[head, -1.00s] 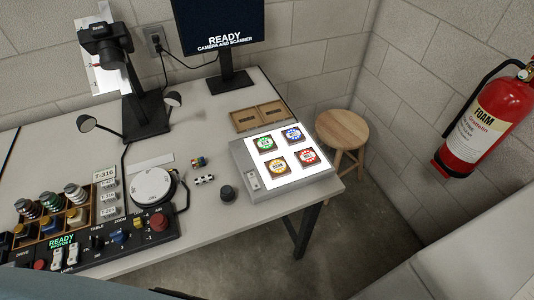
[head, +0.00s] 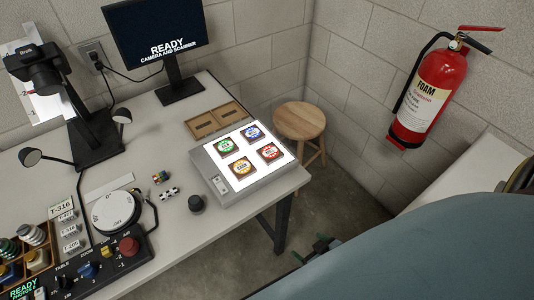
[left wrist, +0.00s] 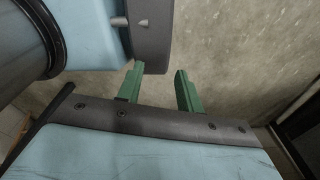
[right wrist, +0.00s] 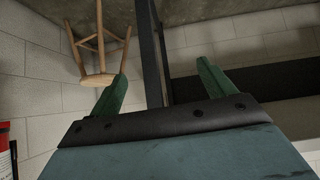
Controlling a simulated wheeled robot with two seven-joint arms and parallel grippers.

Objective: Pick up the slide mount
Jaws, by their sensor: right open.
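Four square slide mounts lie on a lit white light box (head: 247,193) at the desk's right end: a green-centred mount (head: 226,146), a blue one (head: 252,132), a yellow one (head: 242,168) and a red one (head: 269,153). They lie flat and apart from each other. My right gripper (head: 315,250) is open and empty, below and right of the box, beyond the desk edge; its green fingers also show in the right wrist view (right wrist: 160,82). My left gripper (left wrist: 158,82) is open and empty in the left wrist view, over bare floor or wall, and is outside the head view.
A wooden tray (head: 215,121) lies behind the light box. A round stool (head: 300,121) stands right of the desk and a fire extinguisher (head: 428,98) hangs on the wall.

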